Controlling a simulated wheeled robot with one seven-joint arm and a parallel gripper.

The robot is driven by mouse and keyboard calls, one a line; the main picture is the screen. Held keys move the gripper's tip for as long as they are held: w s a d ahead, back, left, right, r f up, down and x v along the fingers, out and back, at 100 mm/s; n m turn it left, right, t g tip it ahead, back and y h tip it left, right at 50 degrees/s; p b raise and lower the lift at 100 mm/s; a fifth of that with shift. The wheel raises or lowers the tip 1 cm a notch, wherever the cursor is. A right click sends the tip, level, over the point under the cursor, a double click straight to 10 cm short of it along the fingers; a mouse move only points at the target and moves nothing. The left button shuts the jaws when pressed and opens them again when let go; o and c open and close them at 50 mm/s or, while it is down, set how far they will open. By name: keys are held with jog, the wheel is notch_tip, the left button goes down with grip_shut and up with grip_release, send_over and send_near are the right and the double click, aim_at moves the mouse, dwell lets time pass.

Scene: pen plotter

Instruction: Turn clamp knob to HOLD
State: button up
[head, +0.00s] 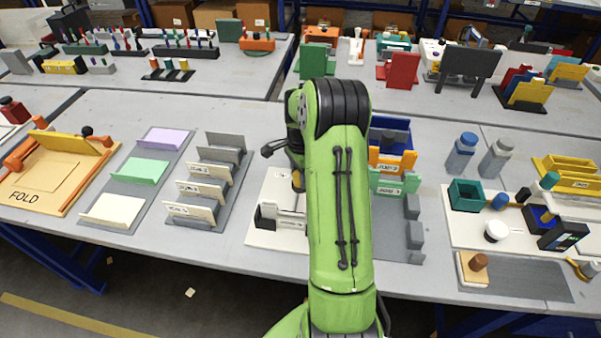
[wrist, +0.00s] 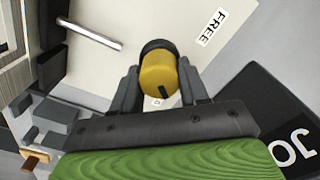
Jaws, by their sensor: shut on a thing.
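The yellow clamp knob (wrist: 158,75) has a dark collar and a dark pointer mark; it sits on a pale plate (wrist: 105,82) in the wrist view. My gripper (wrist: 160,84) is shut on the knob, with one dark finger on each side. A FREE label (wrist: 214,27) is on the plate to the upper right of the knob. Another small label below the knob is mostly hidden by my gripper, so its word cannot be read. In the head view the plotter's pale base (head: 272,232) shows left of my green arm, which hides much of it.
A metal rod (wrist: 90,33) is on the plate left of the knob. A dark block with white letters (wrist: 290,145) is at the lower right. In the head view, card holders (head: 205,185) stand to the left and orange and green bins (head: 395,180) to the right.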

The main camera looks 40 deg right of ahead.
jog(key=shift+m, duration=0.6)
jog(key=o, duration=1.1)
jog(key=shift+c, duration=0.2)
notch_tip(320, 180, up, 16)
jog(key=p, duration=0.4)
jog(key=shift+f, duration=0.15)
